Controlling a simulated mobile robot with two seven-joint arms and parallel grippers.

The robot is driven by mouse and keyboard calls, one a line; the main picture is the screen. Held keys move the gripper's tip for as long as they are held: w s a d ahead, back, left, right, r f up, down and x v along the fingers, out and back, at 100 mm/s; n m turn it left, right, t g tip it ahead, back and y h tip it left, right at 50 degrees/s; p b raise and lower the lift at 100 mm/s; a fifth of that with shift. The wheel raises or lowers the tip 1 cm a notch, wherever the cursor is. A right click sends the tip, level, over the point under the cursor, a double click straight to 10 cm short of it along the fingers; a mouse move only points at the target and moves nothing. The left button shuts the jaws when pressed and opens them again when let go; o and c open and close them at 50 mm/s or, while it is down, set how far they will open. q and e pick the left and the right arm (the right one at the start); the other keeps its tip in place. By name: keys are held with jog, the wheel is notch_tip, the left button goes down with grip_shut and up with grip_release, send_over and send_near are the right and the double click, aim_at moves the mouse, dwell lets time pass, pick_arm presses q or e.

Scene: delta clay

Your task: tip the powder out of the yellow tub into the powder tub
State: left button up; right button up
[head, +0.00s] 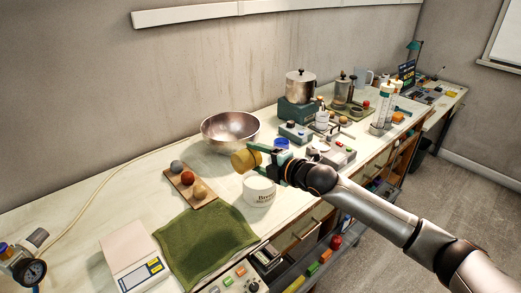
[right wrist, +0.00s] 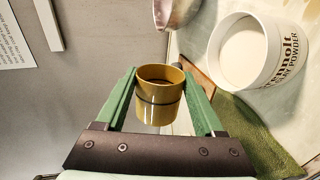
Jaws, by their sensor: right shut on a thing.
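The yellow tub (head: 246,161) is held by my right gripper (head: 280,160), above and slightly left of the powder tub in the head view. It lies tilted well over on its side. The right wrist view shows the yellow tub (right wrist: 160,97) between the two green fingers, its brown inside partly visible; I cannot tell how much powder is in it. The powder tub (head: 259,192) is white with dark lettering and stands upright on the bench, apart from the yellow tub. Its open mouth, pale inside, shows in the right wrist view (right wrist: 245,48). My left gripper is not in view.
A metal bowl (head: 230,131) stands behind the powder tub. A wooden board with several balls (head: 190,186) and a green cloth (head: 205,246) lie to the left. A white scale (head: 134,256) sits at front left. Instruments crowd the bench to the right.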

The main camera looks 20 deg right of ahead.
aim_at(252, 151)
jog(key=r+n, duration=0.1)
jog(key=r+n+h, duration=0.1)
jog(key=n, duration=0.1)
jog(key=r+n+t+h, duration=0.1)
jog(key=n, duration=0.1)
jog(key=shift+w+a+r, duration=0.3)
jog(key=shift+a, duration=0.05)
jog(key=shift+s+a+r+n+b, duration=0.15)
jog(key=shift+a+n+b, duration=0.15)
jog(key=shift+n, duration=0.5)
jog(key=n+b, duration=0.1)
jog(key=a+r+n+t+h+b, duration=0.1)
jog(key=n+b, duration=0.2)
jog(key=shift+s+a+r+n+t+h, duration=0.2)
jog(key=shift+s+r+n+t+h, duration=0.1)
jog(key=shift+r+t, duration=0.1)
jog(key=n+b, duration=0.1)
jog(key=r+n+b, duration=0.1)
jog(key=shift+s+a+n+t, duration=0.1)
jog(key=shift+a+n+t, duration=0.2)
jog(key=shift+a, duration=0.1)
jog(key=shift+s+a+r+n+b, duration=0.1)
jog(key=shift+a+r+n+b, duration=0.1)
jog(key=shift+r+n+b, duration=0.35)
jog(key=shift+f, duration=0.2)
